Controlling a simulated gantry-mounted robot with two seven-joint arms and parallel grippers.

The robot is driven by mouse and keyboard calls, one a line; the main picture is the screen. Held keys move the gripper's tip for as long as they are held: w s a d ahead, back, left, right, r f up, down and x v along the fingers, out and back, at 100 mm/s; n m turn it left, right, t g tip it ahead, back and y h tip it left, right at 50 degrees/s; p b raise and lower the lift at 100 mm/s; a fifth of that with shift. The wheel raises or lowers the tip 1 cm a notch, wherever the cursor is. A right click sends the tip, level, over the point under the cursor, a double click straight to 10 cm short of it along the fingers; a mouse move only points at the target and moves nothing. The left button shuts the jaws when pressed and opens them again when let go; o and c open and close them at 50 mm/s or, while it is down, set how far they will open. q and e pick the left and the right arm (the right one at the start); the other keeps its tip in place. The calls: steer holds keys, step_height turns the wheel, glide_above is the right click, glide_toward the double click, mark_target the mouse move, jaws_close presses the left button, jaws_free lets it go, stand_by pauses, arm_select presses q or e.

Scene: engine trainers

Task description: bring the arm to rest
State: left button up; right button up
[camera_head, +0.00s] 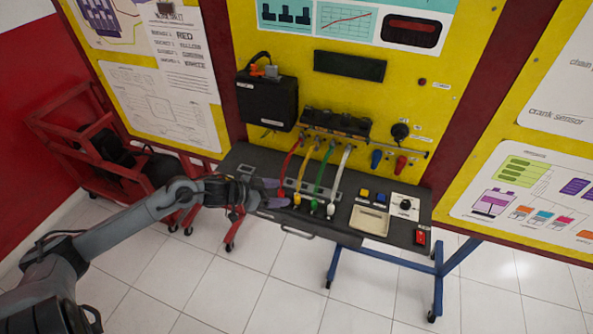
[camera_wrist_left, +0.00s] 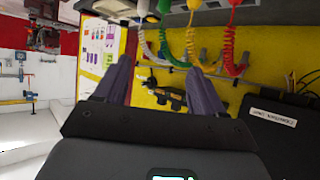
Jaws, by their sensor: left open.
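My left gripper (camera_head: 276,193) is over the left part of the dark shelf (camera_head: 240,160) of the engine trainer. Its two purple fingers are apart with nothing between them, and they also show in the left wrist view (camera_wrist_left: 158,64). The red cable (camera_head: 289,162) ends right beside the fingertips; I cannot tell whether they touch. The yellow cable (camera_head: 301,168), green cable (camera_head: 323,172) and white cable (camera_head: 340,172) hang to plugs on the shelf, right of the gripper. My right gripper is not in view.
A black box (camera_head: 267,100) is mounted on the yellow panel above the gripper. Buttons, a beige tray (camera_head: 369,221) and a red switch (camera_head: 420,237) sit on the shelf's right side. A red cart (camera_head: 95,150) stands at the left. Tiled floor in front is clear.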

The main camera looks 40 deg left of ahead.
arm_select(q)
steer(key=shift+f, duration=0.1)
steer(key=s+d+f+n, duration=0.2)
steer(key=s+d+f, duration=0.25)
steer(key=d, duration=0.55)
steer(key=s+d+f+n, duration=0.35)
steer(key=s+d, duration=0.25)
steer(key=d, duration=0.4)
steer(key=s+d+r+m+g+y+p, duration=0.2)
steer(key=s+r+m+g+y, duration=0.15)
steer(key=s+g, duration=0.65)
step_height(320, 180, up, 17)
steer(key=s+t+p, duration=0.2)
steer(key=p, duration=1.5)
